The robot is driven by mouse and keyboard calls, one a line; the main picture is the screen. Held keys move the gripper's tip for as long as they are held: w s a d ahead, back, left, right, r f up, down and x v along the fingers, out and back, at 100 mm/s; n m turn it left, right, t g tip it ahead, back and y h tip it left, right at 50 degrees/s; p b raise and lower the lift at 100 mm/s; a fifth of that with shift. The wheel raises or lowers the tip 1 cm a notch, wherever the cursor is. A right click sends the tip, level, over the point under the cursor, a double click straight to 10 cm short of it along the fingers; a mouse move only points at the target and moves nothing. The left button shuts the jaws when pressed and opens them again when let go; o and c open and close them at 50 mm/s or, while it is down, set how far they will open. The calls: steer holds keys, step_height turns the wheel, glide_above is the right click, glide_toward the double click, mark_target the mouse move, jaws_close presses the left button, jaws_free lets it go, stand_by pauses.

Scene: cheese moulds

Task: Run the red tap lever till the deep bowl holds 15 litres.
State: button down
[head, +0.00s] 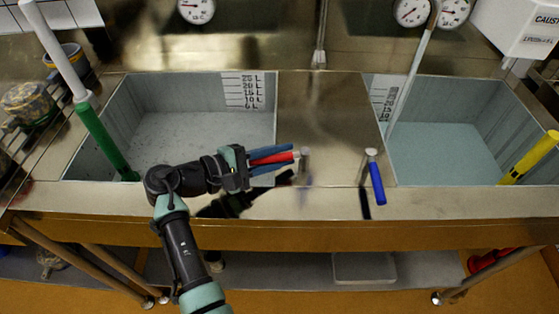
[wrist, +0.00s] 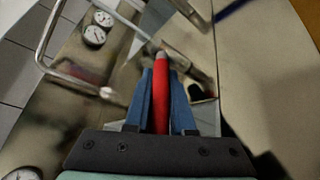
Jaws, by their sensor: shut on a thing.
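My gripper (head: 283,156) is shut on the red tap lever (head: 280,158), blue fingers on either side, above the ledge between two sunken bowls. The wrist view shows the red lever (wrist: 161,96) lying between the fingers (wrist: 160,75). The left bowl (head: 120,100) has a litre scale (head: 242,90) on its back wall, its lowest mark showing near 5 L. Its grey floor or surface lies below that mark. The right bowl (head: 490,100) has a pale blue, even surface, and its scale (head: 383,95) is partly covered. I cannot tell which bowl is the deep one.
A blue lever (head: 376,180) stands on the ledge right of my gripper. A pale tube or stream (head: 410,80) slants into the right bowl. Round gauges (head: 196,10) hang behind.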

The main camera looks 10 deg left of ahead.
steer(key=shift+w, duration=0.1)
stand_by(0.5)
steer(key=c, duration=1.1)
jaws_free()
steer(key=shift+o, duration=0.2)
steer(key=shift+a, duration=0.1)
steer(key=v, duration=1.2)
steer(key=shift+a+r, duration=0.1)
steer(key=shift+a, duration=0.3)
